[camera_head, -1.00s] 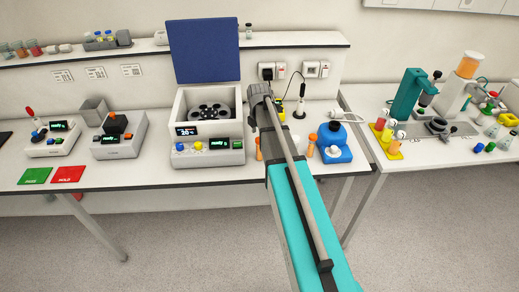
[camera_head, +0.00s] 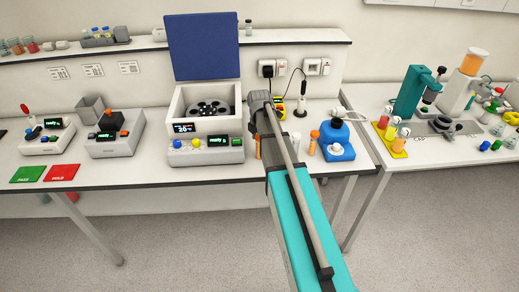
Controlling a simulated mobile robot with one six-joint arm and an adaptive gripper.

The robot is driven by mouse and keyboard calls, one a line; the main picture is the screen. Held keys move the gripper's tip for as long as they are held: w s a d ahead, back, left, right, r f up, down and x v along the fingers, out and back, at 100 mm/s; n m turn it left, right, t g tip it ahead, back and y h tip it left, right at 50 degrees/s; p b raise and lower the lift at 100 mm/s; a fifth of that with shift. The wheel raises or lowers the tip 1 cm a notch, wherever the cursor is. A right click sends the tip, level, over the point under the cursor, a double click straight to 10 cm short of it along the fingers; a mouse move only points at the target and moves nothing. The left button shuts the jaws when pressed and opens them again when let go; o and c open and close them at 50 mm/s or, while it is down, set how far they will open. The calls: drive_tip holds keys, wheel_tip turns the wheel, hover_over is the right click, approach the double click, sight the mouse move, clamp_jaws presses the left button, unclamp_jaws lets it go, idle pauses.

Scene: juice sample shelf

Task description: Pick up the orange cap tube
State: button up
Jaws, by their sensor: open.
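My arm reaches over the front edge of the bench, between these two orange items. The fingers of my gripper are not visible; the arm seems to cover them. I cannot see the gripper touching or holding anything.
A centrifuge (camera_head: 178,105) with a raised blue lid stands left of my arm. A yellow device (camera_head: 279,106) and a dark probe on a stand (camera_head: 300,108) are behind.

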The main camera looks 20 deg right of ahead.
idle(0.6)
clamp_jaws()
